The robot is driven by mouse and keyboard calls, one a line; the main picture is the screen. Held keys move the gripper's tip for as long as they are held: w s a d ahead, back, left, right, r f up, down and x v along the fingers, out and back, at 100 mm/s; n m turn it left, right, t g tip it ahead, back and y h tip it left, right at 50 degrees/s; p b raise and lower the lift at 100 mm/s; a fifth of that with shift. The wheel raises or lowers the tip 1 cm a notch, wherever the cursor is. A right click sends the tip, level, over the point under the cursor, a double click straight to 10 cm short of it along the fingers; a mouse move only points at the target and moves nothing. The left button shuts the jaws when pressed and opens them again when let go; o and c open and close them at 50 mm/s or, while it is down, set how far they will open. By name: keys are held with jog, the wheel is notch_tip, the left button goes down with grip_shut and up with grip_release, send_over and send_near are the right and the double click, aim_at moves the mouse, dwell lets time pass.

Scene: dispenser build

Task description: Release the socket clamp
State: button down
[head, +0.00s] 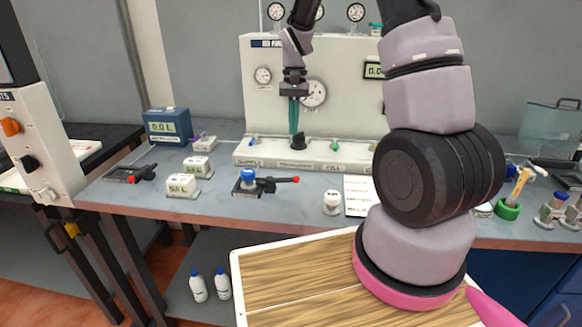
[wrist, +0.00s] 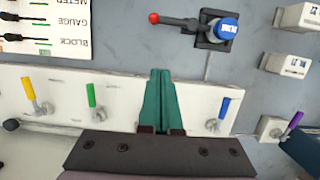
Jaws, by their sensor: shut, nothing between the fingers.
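A clamp block (head: 240,190) with a blue-capped piece (head: 249,175) in it and a black lever with a red tip (head: 295,180) stands on the bench. In the wrist view the same clamp (wrist: 203,40) is at the top, its red-tipped lever lying out to the left. A second dark clamp with a red tip (head: 130,176) lies at the bench's left. Which is the socket clamp is not marked. My gripper (head: 294,130) points down at the white panel's ledge, behind the blue-capped clamp and apart from it. Its teal fingers (wrist: 158,75) are together and empty.
The panel's ledge (head: 270,158) carries small levers: blue (wrist: 223,108), green (wrist: 91,95) and yellow (wrist: 28,89). White display blocks (head: 183,187) stand left of the clamp, a small white jar (head: 332,203) to its right. Bench in front of the clamp is clear.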

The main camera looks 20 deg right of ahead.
aim_at(277, 181)
jog(key=x, duration=1)
jog(key=shift+s+f, duration=0.15)
jog(key=shift+f, duration=0.05)
jog(key=shift+s+a, duration=0.25)
jog(key=shift+s, duration=0.35)
jog(key=shift+s+a, duration=0.2)
jog(key=shift+s, duration=0.4)
jog(key=shift+s+a+f, duration=0.15)
jog(key=shift+s+a, duration=0.05)
jog(key=shift+s, duration=0.3)
